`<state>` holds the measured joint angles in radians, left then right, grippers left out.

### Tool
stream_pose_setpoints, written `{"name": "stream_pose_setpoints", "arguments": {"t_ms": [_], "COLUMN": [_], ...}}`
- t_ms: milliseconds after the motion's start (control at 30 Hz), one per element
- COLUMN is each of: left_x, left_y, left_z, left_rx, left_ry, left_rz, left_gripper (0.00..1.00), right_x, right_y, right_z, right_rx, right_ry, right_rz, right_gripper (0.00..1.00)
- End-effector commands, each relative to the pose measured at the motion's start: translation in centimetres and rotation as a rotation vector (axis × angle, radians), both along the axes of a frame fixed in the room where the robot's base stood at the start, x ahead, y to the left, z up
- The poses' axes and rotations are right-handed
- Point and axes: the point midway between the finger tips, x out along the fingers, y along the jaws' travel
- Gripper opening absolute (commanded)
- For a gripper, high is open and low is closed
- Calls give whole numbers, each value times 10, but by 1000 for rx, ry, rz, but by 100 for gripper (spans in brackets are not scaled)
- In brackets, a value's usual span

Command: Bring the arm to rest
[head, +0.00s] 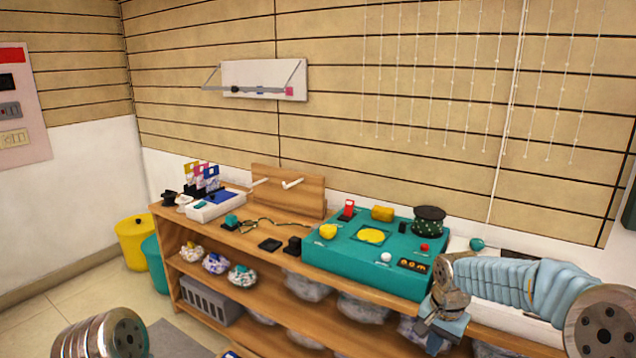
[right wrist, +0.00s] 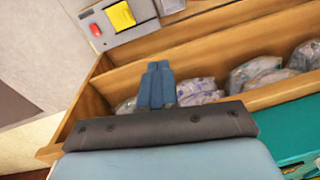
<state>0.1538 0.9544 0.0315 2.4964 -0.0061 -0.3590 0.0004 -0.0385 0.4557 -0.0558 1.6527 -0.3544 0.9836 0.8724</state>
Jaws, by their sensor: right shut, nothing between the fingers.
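My right arm comes in from the right in the head view, and my right gripper (head: 434,342) points down in front of the wooden shelf unit (head: 270,315), near the right end of the teal board. In the right wrist view the two blue fingers of this gripper (right wrist: 157,82) are together, with nothing between them. My left arm shows only as a metal joint at the bottom left of the head view; its gripper is out of the frame.
On the shelf top are a teal board (head: 345,260) with several coloured parts, a white-and-blue box (head: 215,205) and small black blocks. Yellow (head: 135,243) and teal (head: 153,262) bins stand left.

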Motion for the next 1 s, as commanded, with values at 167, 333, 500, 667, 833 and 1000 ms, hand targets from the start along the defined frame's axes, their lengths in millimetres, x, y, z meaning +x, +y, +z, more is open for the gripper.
{"name": "stream_pose_setpoints", "arguments": {"t_ms": [167,333,500,667,833,1000], "left_x": [0,0,0,0,0,0], "left_y": [0,0,0,0,0,0], "left_z": [0,0,0,0,0,0], "left_rx": [0,0,0,0,0,0], "left_ry": [0,0,0,0,0,0], "left_rz": [0,0,0,0,0,0], "left_gripper": [49,49,49,49,49,49], "right_x": [-27,-102,-190,-235,-241,-241], "right_y": [47,105,138,147,147,147], "right_z": [-101,-211,-268,-282,-283,-283], "right_rx": [108,245,303,300,298,298], "right_ry": [14,-15,-60,-85,-91,-91], "right_rz": [191,383,500,556,564,564], "right_gripper": [0,0,0,0,0,0]}}
